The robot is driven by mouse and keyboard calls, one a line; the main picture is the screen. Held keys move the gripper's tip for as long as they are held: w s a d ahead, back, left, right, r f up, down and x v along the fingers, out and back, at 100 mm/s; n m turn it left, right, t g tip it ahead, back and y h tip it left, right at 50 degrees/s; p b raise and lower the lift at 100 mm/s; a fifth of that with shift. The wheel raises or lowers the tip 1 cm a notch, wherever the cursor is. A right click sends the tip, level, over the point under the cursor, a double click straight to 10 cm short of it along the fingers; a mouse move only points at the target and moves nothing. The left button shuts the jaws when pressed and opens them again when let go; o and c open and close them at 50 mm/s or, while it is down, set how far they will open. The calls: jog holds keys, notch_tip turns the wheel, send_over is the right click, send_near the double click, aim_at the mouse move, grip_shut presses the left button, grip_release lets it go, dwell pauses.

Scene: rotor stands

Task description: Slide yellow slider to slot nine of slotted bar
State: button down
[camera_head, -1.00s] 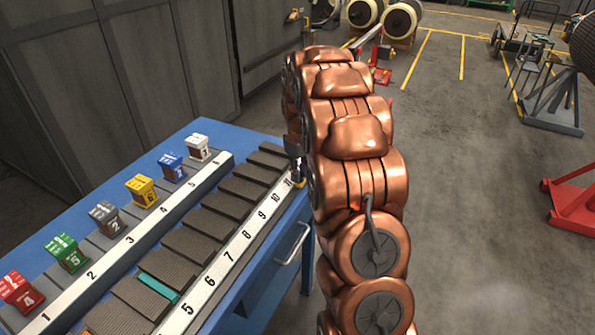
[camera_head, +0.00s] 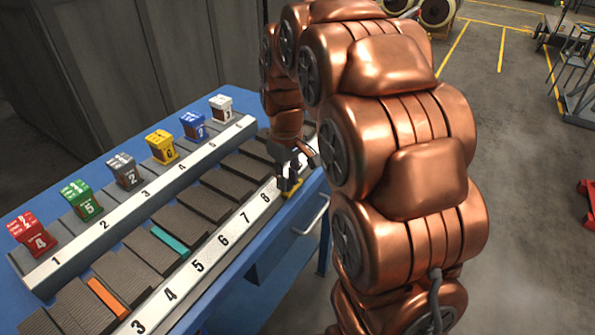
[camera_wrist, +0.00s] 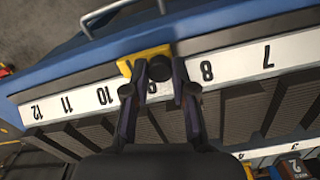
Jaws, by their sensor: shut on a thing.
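The slotted bar (camera_head: 236,228) is a long white strip with black numbers along the table's front edge; it also shows upside down in the wrist view (camera_wrist: 228,58). The yellow slider (camera_head: 291,194) sits on this bar, just beyond the number 8. In the wrist view the slider (camera_wrist: 128,66) lies over the bar between the 10 and the 8, by the partly hidden 9. My gripper (camera_wrist: 160,74) is shut around the slider's dark round knob (camera_wrist: 160,69). In the head view my gripper (camera_head: 289,180) points down and hides part of the slider.
Numbered coloured blocks, among them a red block (camera_head: 33,233) and a yellow block (camera_head: 161,147), stand along a second numbered strip (camera_head: 150,198) behind. Teal (camera_head: 170,242) and orange (camera_head: 108,298) pieces lie among dark slats. A drawer handle (camera_head: 312,218) projects from the blue table's front.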

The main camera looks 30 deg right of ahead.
jog(key=shift+s+a, duration=0.3)
jog(key=shift+a, duration=0.35)
jog(key=c, duration=0.9)
grip_release()
jog(key=shift+c, duration=0.2)
notch_tip(320, 180, up, 12)
